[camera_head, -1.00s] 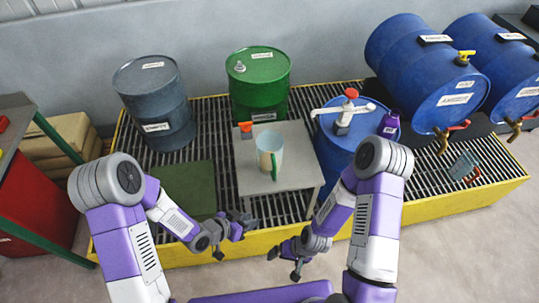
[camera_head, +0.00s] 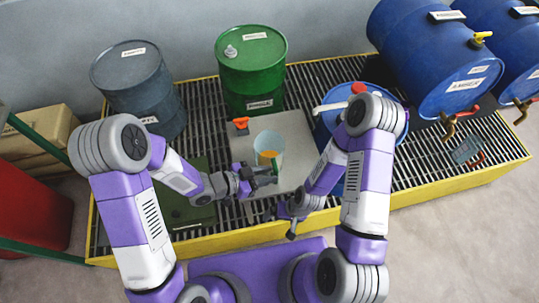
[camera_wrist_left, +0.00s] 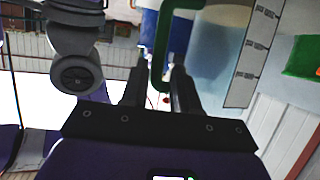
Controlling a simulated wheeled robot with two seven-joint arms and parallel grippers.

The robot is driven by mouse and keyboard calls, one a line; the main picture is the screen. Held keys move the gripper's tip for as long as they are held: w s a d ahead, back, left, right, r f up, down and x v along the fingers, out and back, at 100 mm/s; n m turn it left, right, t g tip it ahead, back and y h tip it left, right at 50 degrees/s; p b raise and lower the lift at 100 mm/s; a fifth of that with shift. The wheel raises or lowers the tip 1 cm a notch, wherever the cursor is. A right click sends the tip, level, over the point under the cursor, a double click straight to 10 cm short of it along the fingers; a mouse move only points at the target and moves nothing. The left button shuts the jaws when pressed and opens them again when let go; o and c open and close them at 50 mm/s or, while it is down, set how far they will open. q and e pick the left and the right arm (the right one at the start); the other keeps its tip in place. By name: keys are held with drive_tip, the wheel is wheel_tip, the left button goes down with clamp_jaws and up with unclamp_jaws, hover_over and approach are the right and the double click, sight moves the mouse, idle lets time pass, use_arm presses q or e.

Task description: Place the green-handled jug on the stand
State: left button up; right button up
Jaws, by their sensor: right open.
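The jug (camera_head: 266,142), clear and pale with a green handle, stands upright on a small grey table (camera_head: 297,130). Orange shows in its lower part. My left gripper (camera_head: 266,178) is at the jug's near side, by the handle. In the left wrist view the green handle (camera_wrist_left: 161,75) runs between the two fingers, with a gap showing, so the fingers look open around it. The jug's body with its scale strip (camera_wrist_left: 246,65) is beyond and right. My right gripper (camera_head: 281,223) is open and empty, lower and nearer. I cannot tell whether the grey table is the stand.
An orange-topped item (camera_head: 240,124) sits at the table's back left corner. A green drum (camera_head: 251,65) and a grey drum (camera_head: 138,85) stand behind. An upright blue drum (camera_head: 330,122) is close on the right. A yellow-edged grating (camera_head: 240,238) lies underneath.

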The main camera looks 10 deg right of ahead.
use_arm(q)
drive_tip(key=x, duration=0.2)
drive_tip(key=b+x, duration=0.1)
drive_tip(key=x, duration=0.1)
drive_tip(key=shift+s+d+f, duration=0.1)
drive_tip(key=shift+d+f, duration=0.15)
drive_tip(key=shift+f, duration=0.25)
drive_tip(key=shift+d, duration=0.35)
clamp_jaws()
